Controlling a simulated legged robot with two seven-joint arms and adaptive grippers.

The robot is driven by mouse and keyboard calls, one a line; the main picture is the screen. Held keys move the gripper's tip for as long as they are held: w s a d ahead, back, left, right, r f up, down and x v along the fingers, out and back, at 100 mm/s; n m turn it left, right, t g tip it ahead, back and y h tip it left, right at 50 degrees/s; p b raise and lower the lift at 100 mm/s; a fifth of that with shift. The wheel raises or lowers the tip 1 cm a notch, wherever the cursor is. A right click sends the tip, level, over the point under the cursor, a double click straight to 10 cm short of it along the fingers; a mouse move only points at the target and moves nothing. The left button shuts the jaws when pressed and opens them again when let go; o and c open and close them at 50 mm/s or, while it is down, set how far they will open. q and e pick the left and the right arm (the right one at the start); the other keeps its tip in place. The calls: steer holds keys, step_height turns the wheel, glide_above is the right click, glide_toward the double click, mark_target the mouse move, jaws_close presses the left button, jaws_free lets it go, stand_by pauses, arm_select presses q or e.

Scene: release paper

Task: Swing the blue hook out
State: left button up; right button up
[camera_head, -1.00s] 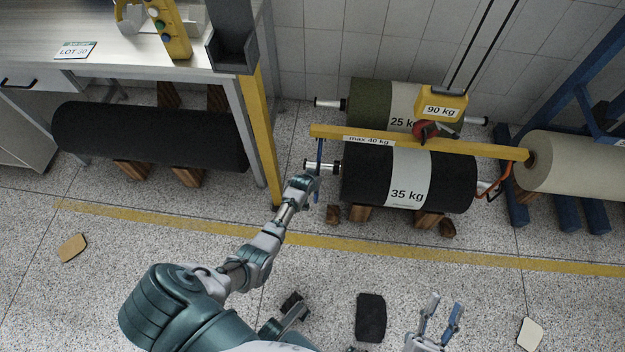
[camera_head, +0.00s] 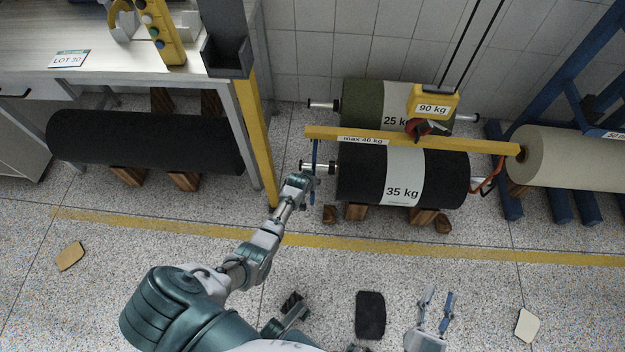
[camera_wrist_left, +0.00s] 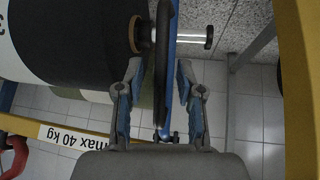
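The blue hook (camera_head: 315,168) hangs from the left end of the yellow beam (camera_head: 410,142), at the core end of the black 35 kg roll (camera_head: 440,178). My left gripper (camera_head: 308,178) is at the hook. In the left wrist view the blue hook (camera_wrist_left: 173,40) runs between the two fingers of my left gripper (camera_wrist_left: 160,66). The fingers are apart, one on each side, with a gap on the left side; contact on the right side is unclear. My right gripper (camera_head: 438,293) is open and empty, low in the head view, away from the rolls.
An orange hook (camera_head: 488,178) is at the beam's right end. A green 25 kg roll (camera_head: 362,100) lies behind. A yellow post (camera_head: 257,135) and bench (camera_head: 100,35) stand left; a beige roll on a blue rack (camera_head: 565,160) is right.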

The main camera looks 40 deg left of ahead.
arm_select(q)
steer(key=shift+r, duration=0.2)
steer(key=v, duration=1.1)
steer(key=shift+s, duration=0.3)
steer(key=shift+r, duration=0.1)
steer(key=shift+d, duration=0.1)
